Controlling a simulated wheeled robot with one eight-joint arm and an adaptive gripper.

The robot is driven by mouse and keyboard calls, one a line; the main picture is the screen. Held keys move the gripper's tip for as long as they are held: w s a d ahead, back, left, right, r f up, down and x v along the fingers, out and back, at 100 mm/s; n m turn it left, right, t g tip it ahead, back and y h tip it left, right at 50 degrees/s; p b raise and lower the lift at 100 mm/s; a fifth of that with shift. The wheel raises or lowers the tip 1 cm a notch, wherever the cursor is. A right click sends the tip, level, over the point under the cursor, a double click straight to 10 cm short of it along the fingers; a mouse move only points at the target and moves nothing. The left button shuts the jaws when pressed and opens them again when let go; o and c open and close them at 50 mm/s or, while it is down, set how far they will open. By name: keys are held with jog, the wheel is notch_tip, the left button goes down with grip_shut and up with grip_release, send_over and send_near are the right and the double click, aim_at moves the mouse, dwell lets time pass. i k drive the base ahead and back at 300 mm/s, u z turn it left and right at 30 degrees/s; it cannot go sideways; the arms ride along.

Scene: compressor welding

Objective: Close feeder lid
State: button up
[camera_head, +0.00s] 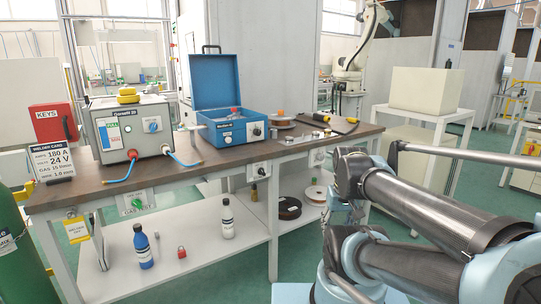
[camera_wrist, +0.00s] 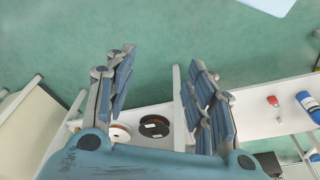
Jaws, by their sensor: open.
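The feeder is a blue box (camera_head: 228,131) on the workbench, with a knob and a dark label on its front. Its blue lid (camera_head: 216,81) stands raised upright at the back, so the box is open and some parts show inside. In the wrist view my gripper (camera_wrist: 158,75) is open, its two blue-grey padded fingers wide apart with nothing between them. It points down over the green floor and the lower shelf, away from the feeder. The feeder and lid are not in the wrist view. In the head view my arm is at the right, and the gripper's fingers cannot be made out.
A grey welder unit (camera_head: 130,129) with blue hoses stands left of the feeder. The lower shelf (camera_head: 186,266) holds bottles and spools. A green cylinder (camera_head: 18,245) stands at the left.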

aim_at(214, 79)
jog(key=z, duration=0.35)
jog(key=i, duration=1.15)
jog(key=u, duration=1.4)
